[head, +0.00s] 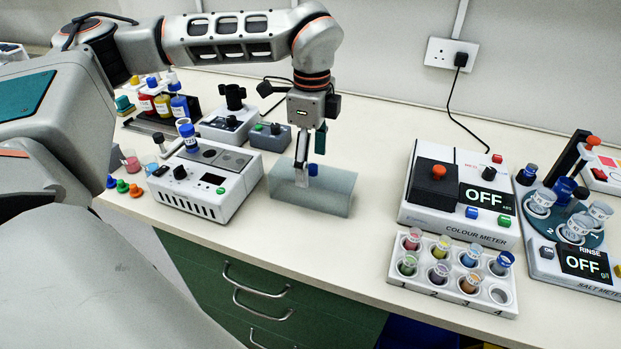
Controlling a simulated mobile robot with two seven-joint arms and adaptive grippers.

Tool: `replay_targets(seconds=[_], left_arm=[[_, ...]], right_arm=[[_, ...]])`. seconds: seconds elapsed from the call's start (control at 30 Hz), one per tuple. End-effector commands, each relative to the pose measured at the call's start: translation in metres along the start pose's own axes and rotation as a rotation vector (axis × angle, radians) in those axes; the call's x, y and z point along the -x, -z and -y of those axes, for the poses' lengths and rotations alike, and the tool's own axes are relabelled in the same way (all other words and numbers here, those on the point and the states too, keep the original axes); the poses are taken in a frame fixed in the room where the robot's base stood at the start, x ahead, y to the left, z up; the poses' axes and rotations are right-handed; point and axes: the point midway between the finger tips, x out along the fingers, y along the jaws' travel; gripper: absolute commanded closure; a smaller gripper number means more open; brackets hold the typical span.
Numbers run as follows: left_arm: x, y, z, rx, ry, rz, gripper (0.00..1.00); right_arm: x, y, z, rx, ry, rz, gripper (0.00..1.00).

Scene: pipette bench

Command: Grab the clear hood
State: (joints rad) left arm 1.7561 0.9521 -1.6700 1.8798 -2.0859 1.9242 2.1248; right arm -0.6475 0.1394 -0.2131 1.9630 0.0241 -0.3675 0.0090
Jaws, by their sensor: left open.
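The clear hood (335,195) is a see-through, greenish box on the bench, right of the white block device. A small blue knob (313,170) shows at its top. My left gripper (309,168) points down over the hood, open. Its fingers are at the hood's top around the blue knob; whether they touch it I cannot tell. My right gripper is not in view.
The white block device (205,185) stands close left of the hood, a small grey control box (270,137) behind. The colour meter (460,195) and a rack of coloured vials (450,285) stand right. The bench (375,165) between is clear.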

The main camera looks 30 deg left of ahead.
Motion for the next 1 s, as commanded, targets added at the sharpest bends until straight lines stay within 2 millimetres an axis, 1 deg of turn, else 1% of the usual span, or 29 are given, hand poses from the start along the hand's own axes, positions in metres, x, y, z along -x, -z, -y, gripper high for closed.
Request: replay_targets(seconds=[0.03,0.17,0.43,0.57,0.77,0.8,0.83,0.93,0.97,1.0], left_arm=[[-0.007,0.0,-0.001,-0.001,-0.002,0.001,0.29],[-0.018,-0.001,0.0,0.0,-0.001,0.001,0.29],[-0.056,-0.001,0.0,0.0,-0.003,0.001,0.29],[-0.063,-0.001,0.0,0.0,0.0,0.0,0.29],[-0.064,-0.001,0.0,0.0,0.0,0.0,0.29],[-0.064,-0.001,0.0,0.0,0.0,0.0,0.34],[-0.064,-0.001,0.0,0.0,0.0,0.0,0.42],[-0.064,-0.001,0.0,0.0,0.0,0.0,0.68],[-0.064,-0.001,0.0,0.0,0.0,0.0,0.72],[-0.064,-0.001,0.0,0.0,0.0,0.0,0.72]], right_arm=[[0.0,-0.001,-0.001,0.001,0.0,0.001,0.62],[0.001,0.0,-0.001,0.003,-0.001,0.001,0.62],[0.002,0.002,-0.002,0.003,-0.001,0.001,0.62],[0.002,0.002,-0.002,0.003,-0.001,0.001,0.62],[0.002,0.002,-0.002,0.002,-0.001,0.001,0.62],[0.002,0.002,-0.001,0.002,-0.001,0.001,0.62],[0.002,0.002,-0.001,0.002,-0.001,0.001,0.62],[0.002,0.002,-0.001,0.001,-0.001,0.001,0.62],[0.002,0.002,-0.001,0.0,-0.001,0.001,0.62],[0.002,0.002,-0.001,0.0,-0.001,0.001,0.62]])
